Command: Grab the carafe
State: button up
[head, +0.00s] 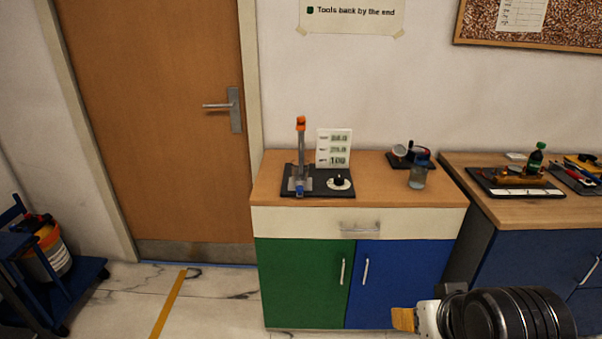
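What looks like the carafe (418,178), a small clear vessel with a blue top, stands upright on the right part of the wooden cabinet top (385,200), near its right edge. My gripper (403,319) is at the bottom of the head view, in front of the blue cabinet door and well below the cabinet top. Its orange-tan tip points left, and it is apart from the carafe. Only part of the gripper shows, so I cannot tell whether its fingers are open or shut.
A black-based rig (318,181) with an orange-topped lever, display and dial stands left of the carafe. A small gauge device (401,154) is close behind it. A second bench (520,208) with a bottle (536,158) and tools is at right. Bare wood lies between rig and carafe.

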aim_at(419, 172)
jog(key=i+j+z, duration=0.35)
jog(key=i+j, duration=0.2)
jog(key=i+j+z, duration=0.35)
jog(key=i+j, duration=0.15)
jog(key=j, duration=0.15)
jog(key=i+j+z, duration=0.2)
jog(key=j, duration=0.2)
jog(key=i+j+z, duration=0.2)
jog(key=j, duration=0.2)
jog(key=i+j+z, duration=0.15)
jog(key=j, duration=0.3)
